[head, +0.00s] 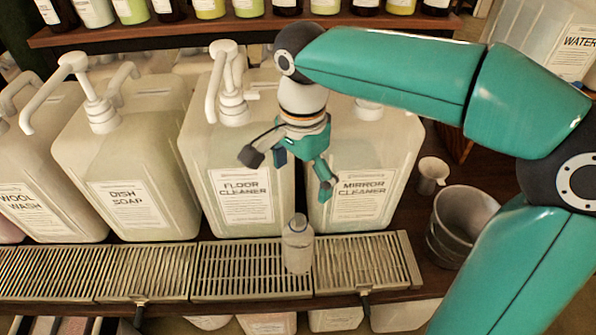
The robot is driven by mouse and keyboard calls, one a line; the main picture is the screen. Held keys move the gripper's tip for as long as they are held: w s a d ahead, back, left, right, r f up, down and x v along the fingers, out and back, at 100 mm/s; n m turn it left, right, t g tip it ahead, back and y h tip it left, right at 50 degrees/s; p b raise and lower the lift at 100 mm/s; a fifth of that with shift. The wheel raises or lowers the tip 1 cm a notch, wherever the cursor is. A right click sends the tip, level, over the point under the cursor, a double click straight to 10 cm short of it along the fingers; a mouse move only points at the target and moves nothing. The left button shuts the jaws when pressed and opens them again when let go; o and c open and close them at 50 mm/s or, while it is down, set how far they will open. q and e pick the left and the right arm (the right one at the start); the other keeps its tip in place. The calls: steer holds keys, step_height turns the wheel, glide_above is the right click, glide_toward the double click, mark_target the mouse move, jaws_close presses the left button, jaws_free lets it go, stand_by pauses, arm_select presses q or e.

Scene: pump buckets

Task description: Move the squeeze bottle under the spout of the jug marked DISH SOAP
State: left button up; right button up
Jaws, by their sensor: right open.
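The clear squeeze bottle (298,248) stands upright on the slotted drip tray (252,271), in front of the gap between the FLOOR CLEANER and MIRROR CLEANER jugs. The jug marked DISH SOAP (132,165) stands further left, behind the tray. Its white pump (98,100) has a spout reaching down to the left. My right gripper (290,172) is open and empty, above and behind the bottle, in front of the FLOOR CLEANER and MIRROR CLEANER jugs. It is apart from the bottle. My left gripper is not in view.
The WOOL WASH jug (35,170) is at the far left, the FLOOR CLEANER jug (235,150) and MIRROR CLEANER jug (385,150) at centre. Metal buckets (460,225) and a small cup (431,173) stand at right. The tray left of the bottle is clear.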

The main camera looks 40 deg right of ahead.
mark_target(299, 229)
steer(key=f, duration=1.7)
steer(key=shift+w, duration=0.2)
steer(key=shift+a, duration=0.1)
